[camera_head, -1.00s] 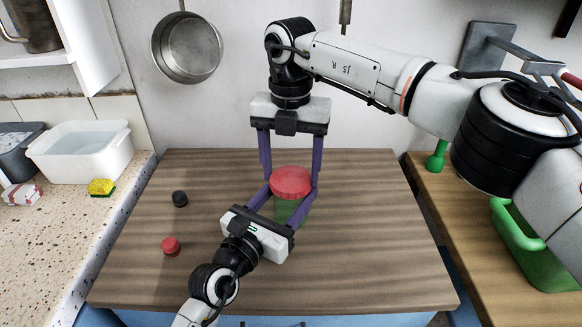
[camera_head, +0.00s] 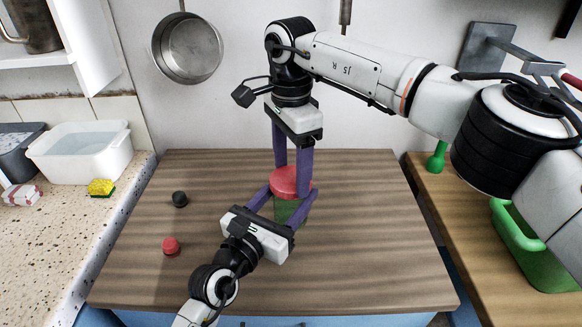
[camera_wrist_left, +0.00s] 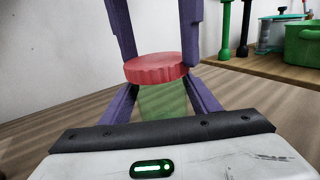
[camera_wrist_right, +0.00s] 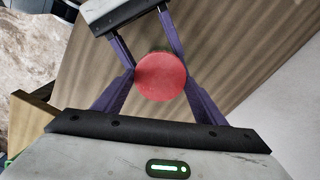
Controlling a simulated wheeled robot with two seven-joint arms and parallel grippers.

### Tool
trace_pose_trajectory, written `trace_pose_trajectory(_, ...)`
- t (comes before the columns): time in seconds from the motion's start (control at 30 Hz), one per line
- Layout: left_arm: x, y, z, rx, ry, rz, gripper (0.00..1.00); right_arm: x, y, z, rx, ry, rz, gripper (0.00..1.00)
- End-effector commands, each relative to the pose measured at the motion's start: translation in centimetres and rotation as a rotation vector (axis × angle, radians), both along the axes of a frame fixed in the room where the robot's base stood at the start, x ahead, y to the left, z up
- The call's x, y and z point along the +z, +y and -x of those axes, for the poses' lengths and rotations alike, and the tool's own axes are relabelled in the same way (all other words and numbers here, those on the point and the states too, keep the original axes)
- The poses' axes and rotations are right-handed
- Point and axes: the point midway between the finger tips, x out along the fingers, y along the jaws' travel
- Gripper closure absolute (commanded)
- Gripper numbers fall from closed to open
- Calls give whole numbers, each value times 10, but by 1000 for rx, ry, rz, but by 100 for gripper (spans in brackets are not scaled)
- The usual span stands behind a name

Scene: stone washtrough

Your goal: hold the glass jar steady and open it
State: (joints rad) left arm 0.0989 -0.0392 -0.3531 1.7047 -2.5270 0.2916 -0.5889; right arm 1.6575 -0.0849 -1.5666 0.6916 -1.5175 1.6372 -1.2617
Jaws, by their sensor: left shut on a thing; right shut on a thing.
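The glass jar (camera_head: 287,211) stands upright on the wooden worktop, greenish and see-through, with a red ridged lid (camera_head: 288,181) on top. It also shows in the left wrist view (camera_wrist_left: 163,103). My left gripper (camera_head: 284,207) comes from the front and is shut on the jar's body, one finger on each side. My right gripper (camera_head: 291,184) points down from above and is shut on the lid, which shows as a red disc (camera_wrist_right: 161,77) between its fingers in the right wrist view. The lid sits on the jar; whether it is loosened I cannot tell.
A black knob-like piece (camera_head: 180,199) and a small red one (camera_head: 170,246) lie on the worktop to the left. A white basin (camera_head: 82,160) and a sponge (camera_head: 101,188) stand on the left counter. A green tub (camera_head: 535,255) is at the right. The worktop's right side is clear.

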Motion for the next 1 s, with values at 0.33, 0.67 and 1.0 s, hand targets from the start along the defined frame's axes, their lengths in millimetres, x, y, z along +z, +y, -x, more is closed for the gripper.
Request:
trace_pose_trajectory(0.33,-1,-2,0,-4,4,0,100,0,3,3,782,8,-5,63)
trace_pose_trajectory(0.67,-1,-1,0,-3,4,0,100,0,3,4,1016,9,-5,62)
trace_pose_trajectory(1.0,-1,-1,0,-2,4,-1,100,0,2,4,1018,9,-5,62)
